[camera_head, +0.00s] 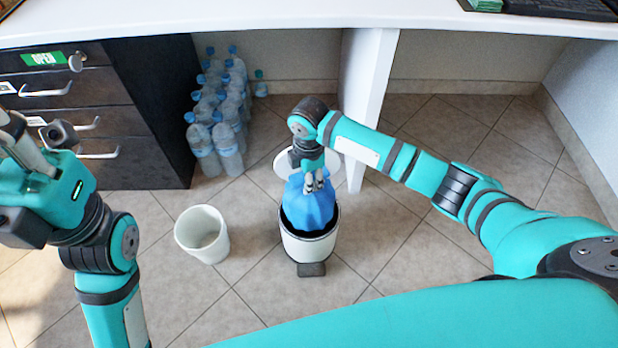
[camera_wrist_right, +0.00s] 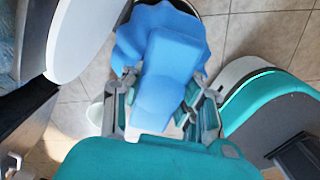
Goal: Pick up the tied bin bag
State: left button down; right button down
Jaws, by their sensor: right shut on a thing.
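The tied bin bag (camera_head: 308,208) is blue and sits in the mouth of a white pedal bin (camera_head: 308,247) with a dark rim. The bin's round white lid (camera_head: 290,162) stands open behind it. My right gripper (camera_head: 317,182) reaches down from above and is shut on the top of the bag. In the right wrist view the blue bag (camera_wrist_right: 165,70) rises between the two fingers (camera_wrist_right: 163,105). My left gripper shows only partly at the left edge of the head view, and its fingertips are not clear.
An empty white bucket (camera_head: 202,234) stands left of the bin. Several plastic bottles (camera_head: 226,145) stand behind, beside a dark drawer cabinet (camera_head: 150,100). A white desk panel (camera_head: 366,90) is close behind my right gripper. The tiled floor at right is clear.

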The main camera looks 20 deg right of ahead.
notch_tip(320, 180, up, 5)
jog(key=p, duration=0.4)
